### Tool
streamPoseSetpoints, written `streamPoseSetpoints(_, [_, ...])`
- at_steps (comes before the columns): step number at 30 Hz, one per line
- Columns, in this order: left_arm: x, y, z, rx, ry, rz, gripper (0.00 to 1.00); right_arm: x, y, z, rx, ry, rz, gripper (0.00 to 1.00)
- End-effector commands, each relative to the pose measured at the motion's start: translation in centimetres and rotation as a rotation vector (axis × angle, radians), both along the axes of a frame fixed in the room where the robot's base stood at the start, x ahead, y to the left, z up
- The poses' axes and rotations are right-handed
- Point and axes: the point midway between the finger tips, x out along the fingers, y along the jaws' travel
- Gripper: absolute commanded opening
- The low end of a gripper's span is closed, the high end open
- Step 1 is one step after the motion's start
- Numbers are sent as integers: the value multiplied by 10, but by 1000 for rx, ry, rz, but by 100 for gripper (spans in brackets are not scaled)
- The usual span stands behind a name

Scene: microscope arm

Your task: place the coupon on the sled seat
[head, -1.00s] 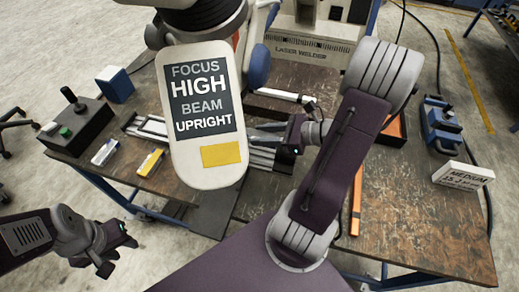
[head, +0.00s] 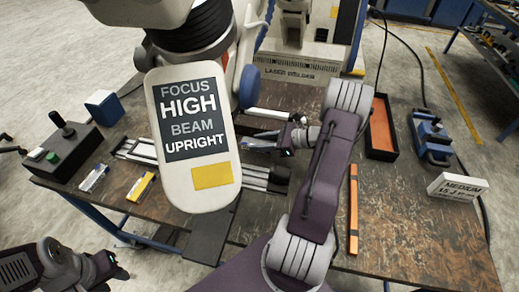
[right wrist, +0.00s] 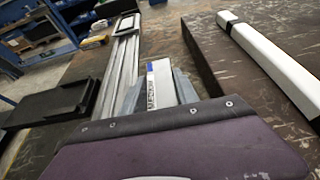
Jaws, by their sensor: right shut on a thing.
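My right gripper (head: 262,142) reaches in low over the rail of the sled (head: 262,178), and the sign panel of the overhead arm hides part of this area. In the right wrist view it is shut on a slim white coupon with a blue end (right wrist: 160,84). The coupon lies along the silver rails (right wrist: 121,68), just right of them; I cannot tell whether it touches anything below. The sled seat is not clearly seen.
The panel (head: 192,135) reads focus high, beam upright. A black control box (head: 62,150) and two small boxes, blue-white (head: 94,178) and yellow-white (head: 141,187), are at left. An orange tray (head: 381,128), blue vise (head: 431,138) and white sign block (head: 457,187) are at right.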

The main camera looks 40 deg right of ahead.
Motion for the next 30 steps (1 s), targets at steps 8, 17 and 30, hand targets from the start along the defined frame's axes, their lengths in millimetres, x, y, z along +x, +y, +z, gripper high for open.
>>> streamPoseSetpoints(8, [0,0,-6,0,0,0,36,0,0,-34,0,0,1,0])
streamPoseSetpoints(17, [0,0,-9,0,0,0,36,0,1,-38,0,0,1,0])
streamPoseSetpoints(30, [0,0,-4,0,0,0,36,-1,1,-31,0,1,1,58])
